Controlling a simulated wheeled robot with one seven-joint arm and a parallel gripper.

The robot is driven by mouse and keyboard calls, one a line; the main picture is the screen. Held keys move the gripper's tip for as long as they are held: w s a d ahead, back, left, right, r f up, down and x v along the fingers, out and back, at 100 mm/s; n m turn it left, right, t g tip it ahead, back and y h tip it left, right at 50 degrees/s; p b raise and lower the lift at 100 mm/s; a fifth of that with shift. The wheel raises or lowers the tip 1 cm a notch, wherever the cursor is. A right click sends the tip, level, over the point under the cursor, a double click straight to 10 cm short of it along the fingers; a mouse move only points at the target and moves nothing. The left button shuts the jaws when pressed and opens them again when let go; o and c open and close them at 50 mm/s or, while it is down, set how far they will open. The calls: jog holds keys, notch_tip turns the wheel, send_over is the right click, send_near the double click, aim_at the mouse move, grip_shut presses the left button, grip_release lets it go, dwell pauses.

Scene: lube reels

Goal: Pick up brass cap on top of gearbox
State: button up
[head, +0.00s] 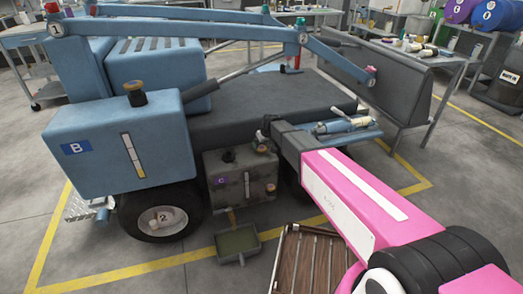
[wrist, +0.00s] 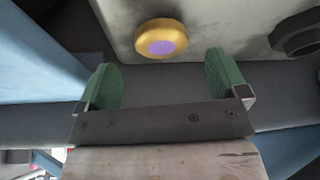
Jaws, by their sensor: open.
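The gearbox (head: 240,178) is a dirty grey box marked C, low on the side of the blue machine. In the wrist view a round brass cap (wrist: 160,38) with a purple centre sits on a grey surface. A small brass piece on the gearbox top (head: 262,149), close below my gripper (head: 262,138), looks like the same cap. My gripper shows two green fingers in the wrist view (wrist: 166,82), spread wide with nothing between them. The cap lies ahead of the fingertips, slightly left of their middle, and is not gripped.
A dark ring-shaped fitting (wrist: 297,35) is right of the cap. A brass knob (head: 270,188) is on the gearbox front. The blue tank B (head: 112,150) stands left. A drain pan (head: 238,241) and slatted creeper (head: 305,262) lie on the floor.

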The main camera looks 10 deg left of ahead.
aim_at(262, 148)
jog(key=x, duration=0.4)
jog(key=shift+s, duration=0.15)
jog(key=shift+r, duration=0.1)
jog(key=c, duration=1)
jog(key=shift+c, duration=0.2)
